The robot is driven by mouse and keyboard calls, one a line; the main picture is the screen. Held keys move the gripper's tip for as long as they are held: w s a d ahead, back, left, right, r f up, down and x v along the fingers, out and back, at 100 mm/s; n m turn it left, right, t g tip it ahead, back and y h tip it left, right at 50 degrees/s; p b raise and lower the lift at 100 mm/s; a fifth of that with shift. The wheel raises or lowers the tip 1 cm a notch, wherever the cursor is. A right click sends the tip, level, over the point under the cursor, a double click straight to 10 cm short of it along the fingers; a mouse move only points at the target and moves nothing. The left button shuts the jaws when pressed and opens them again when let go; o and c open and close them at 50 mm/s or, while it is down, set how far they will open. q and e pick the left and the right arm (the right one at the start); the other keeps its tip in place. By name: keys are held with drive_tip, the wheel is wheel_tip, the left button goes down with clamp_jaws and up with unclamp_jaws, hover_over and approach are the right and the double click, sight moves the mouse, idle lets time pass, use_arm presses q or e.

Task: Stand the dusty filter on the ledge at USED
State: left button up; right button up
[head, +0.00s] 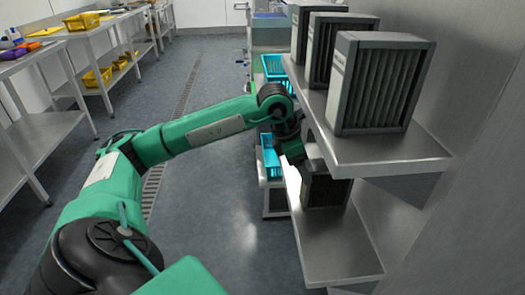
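A dark-framed filter with brownish pleats (327,192) stands upright on the lower steel ledge (335,248), partly hidden under the upper shelf. My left arm reaches in from the left, and my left gripper (302,164) is at the left top of this filter, just below the upper shelf's edge. The fingertips are hard to make out, so I cannot tell whether they grip the filter or are apart from it. No USED marking is readable. My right gripper is out of view.
Several grey filters, the nearest one (378,85) the largest in view, stand in a row on the upper steel shelf (385,152). Blue baskets (271,158) sit behind my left wrist. Steel tables with yellow trays (97,77) stand at the left. The floor between is clear.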

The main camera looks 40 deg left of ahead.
use_arm(q)
drive_tip(key=s+a+b, duration=0.1)
drive_tip(key=s+a, duration=0.6)
drive_tip(key=s, duration=0.1)
drive_tip(key=shift+s+f+b, duration=0.2)
drive_tip(key=shift+s+b, duration=0.05)
drive_tip(key=shift+b, duration=0.1)
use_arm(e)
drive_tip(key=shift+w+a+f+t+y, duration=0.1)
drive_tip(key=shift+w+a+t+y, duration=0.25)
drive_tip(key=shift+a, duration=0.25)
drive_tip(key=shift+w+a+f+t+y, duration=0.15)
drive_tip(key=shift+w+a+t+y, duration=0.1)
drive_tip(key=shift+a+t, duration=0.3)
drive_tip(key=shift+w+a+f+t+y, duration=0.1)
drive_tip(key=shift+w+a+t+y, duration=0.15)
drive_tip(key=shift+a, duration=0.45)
use_arm(q)
drive_tip(key=shift+a, duration=0.1)
